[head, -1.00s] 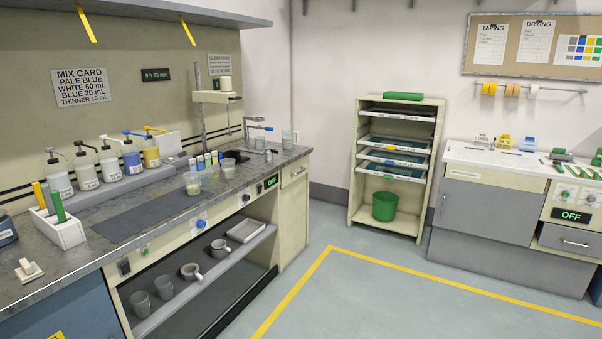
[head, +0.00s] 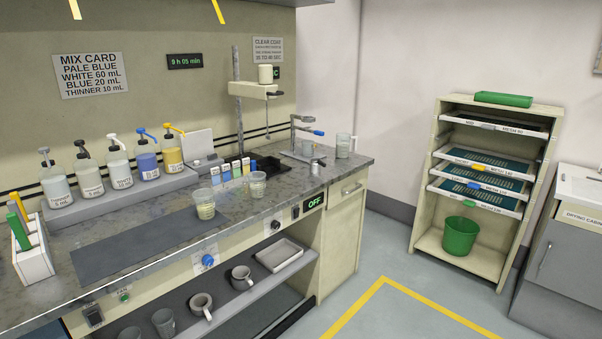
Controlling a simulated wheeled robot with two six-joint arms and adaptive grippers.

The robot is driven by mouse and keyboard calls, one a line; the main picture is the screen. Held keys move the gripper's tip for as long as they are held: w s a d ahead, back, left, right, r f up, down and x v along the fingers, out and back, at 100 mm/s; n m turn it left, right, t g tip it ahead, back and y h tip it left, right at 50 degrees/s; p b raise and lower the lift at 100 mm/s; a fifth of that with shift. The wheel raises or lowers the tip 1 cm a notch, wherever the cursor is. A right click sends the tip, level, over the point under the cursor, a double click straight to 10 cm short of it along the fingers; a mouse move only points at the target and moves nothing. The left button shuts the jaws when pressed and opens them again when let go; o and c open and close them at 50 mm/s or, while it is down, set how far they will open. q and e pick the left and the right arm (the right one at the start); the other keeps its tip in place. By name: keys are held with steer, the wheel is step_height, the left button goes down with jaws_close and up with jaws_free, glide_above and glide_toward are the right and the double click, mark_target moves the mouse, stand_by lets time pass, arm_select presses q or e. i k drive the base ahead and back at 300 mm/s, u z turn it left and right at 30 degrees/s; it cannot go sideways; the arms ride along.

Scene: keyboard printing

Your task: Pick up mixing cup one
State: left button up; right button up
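Two clear mixing cups with printed marks stand upright on the workbench. One cup (head: 204,204) stands at the right end of the dark mat and holds some pale contents. The other cup (head: 257,185) stands a little further back and to the right, on the bare bench top. I cannot tell which of them is cup one. More clear cups (head: 343,145) stand near the far right end of the bench. Neither of my grippers is in view.
Pump bottles (head: 119,163) line a raised shelf at the back. A white holder (head: 33,255) with green and yellow tools stands at left. Small labelled bottles (head: 226,173) stand behind the cups. Mugs (head: 200,305) sit on the lower shelf. The dark mat (head: 140,243) is clear.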

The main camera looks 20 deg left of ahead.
mark_target(257, 179)
steer(key=i, duration=2.65)
steer(key=u, duration=1.1)
